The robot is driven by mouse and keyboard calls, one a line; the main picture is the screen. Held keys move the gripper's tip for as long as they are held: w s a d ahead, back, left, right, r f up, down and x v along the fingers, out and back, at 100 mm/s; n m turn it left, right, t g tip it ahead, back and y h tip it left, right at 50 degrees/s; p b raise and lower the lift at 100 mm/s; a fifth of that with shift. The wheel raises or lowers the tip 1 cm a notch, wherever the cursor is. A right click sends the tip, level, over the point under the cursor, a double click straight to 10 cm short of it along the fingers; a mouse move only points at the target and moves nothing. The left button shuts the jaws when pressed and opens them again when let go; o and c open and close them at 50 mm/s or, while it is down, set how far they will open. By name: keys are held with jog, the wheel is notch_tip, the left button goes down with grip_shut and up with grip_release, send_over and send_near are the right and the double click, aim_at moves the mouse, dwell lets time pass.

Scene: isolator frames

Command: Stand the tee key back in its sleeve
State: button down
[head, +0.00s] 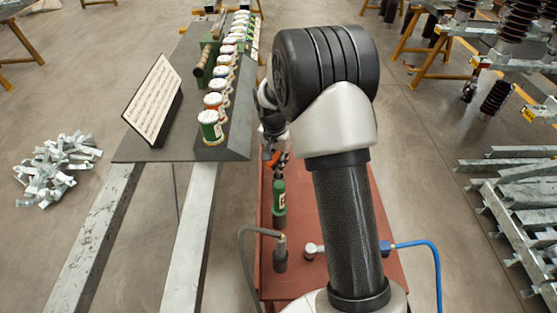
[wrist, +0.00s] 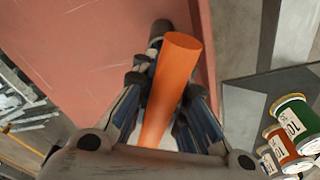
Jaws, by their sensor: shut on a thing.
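My gripper (head: 273,148) is shut on the tee key. Its orange bar (wrist: 172,85) runs between the two fingers in the wrist view. In the head view a bit of orange (head: 281,158) shows at the fingertips. Below it hangs a green labelled part (head: 279,195) with a dark lower end, roughly upright. A dark upright cylinder (head: 281,261) with a grey top stands on the red deck, just nearer than the key; it looks like the sleeve, but I cannot be sure. The key's lower end appears apart from it.
The red deck (head: 390,272) carries a black hose, a blue hose (head: 425,243) and a silver knob (head: 311,250). At left, a grey bench (head: 150,150) holds a row of labelled spools (head: 210,127) and a tilted sheet (head: 153,100). My arm hides part of the deck.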

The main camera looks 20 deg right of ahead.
jog(key=shift+f+b, duration=0.6)
jog(key=shift+f, duration=0.45)
jog(key=c, duration=1.5)
grip_release()
jog(key=r, duration=0.8)
jog(key=s+a+r, duration=0.1)
jog(key=r, duration=0.3)
jog(key=shift+a, duration=0.1)
